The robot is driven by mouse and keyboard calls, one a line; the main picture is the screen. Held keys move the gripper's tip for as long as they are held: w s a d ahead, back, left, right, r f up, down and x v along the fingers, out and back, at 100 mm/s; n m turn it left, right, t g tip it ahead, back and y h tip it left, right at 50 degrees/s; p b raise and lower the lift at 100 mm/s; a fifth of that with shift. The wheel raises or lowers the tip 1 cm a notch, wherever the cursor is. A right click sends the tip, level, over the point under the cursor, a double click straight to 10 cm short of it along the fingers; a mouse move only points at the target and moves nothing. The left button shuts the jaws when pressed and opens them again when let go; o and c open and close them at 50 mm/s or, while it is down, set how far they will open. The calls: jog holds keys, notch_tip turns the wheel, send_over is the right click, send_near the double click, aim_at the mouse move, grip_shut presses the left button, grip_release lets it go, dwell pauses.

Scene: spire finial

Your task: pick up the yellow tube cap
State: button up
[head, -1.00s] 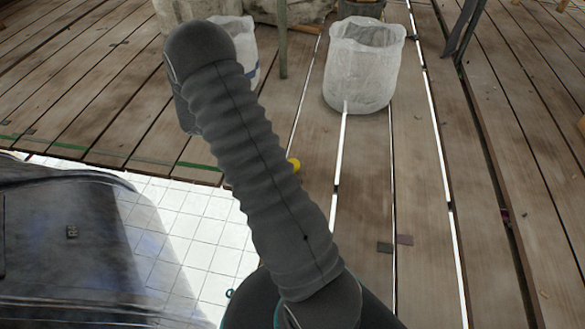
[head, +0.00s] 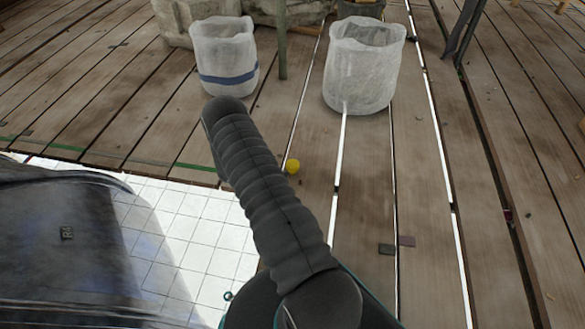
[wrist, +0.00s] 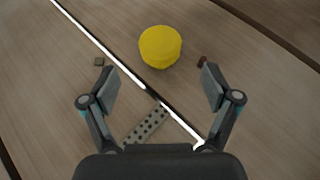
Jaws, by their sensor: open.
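The yellow tube cap (head: 292,166) lies on the wooden planks, just right of my arm in the head view. In the wrist view the yellow cap (wrist: 160,46) is round and sits beyond my fingertips, roughly centred between them, beside a bright gap between planks. My gripper (wrist: 158,88) is open and empty, with its two fingers spread apart. It does not touch the cap. In the head view my gripper is hidden behind my arm.
Two whitish bins, one with a blue band (head: 228,78) and one plain (head: 364,75), stand farther back. A perforated strip (wrist: 146,124) lies between my fingers in the wrist view. Small dark bits lie near the cap. A white tiled patch (head: 185,235) is at left.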

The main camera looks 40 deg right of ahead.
aim_at(292, 165)
jog(key=b+x, duration=0.1)
jog(key=x, duration=0.7)
jog(key=c, duration=1)
